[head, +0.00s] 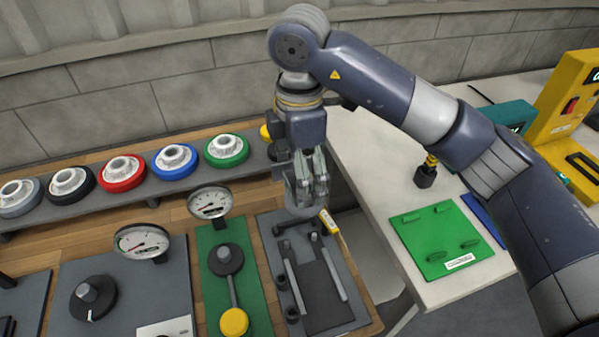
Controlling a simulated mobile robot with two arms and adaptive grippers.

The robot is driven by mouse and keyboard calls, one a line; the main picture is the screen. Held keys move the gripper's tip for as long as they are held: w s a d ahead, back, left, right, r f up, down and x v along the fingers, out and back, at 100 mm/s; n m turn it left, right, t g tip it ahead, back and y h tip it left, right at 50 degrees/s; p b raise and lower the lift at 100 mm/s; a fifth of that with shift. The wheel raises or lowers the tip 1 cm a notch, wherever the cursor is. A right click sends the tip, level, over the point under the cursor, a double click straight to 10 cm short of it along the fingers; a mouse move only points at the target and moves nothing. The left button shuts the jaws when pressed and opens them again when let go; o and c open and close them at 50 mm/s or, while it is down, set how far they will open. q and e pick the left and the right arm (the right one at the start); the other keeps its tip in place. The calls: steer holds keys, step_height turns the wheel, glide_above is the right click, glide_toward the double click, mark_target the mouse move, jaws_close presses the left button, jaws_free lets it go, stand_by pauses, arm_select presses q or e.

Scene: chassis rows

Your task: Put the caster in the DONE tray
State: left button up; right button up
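My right gripper (308,190) comes in from the right and points down above the dark fixture plate. Its fingers look close together, but I cannot tell whether they are open or hold anything. No thing is clearly marked as the caster. Wheel-like parts with pale hubs stand in a row on a grey rail: grey (16,197), black (69,185), red (121,173), blue (174,161) and green (226,149). A yellow one (265,132) is mostly hidden behind the gripper. A green plate (412,232) with an unreadable label lies on the pale table; I cannot tell if it is the DONE tray.
A small black and yellow part (426,174) and a yellow machine (565,110) stand on the pale table.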

steer(key=shift+r, duration=0.2)
steer(key=shift+r+p, duration=1.55)
steer(key=shift+r, duration=0.6)
steer(key=shift+f, duration=0.1)
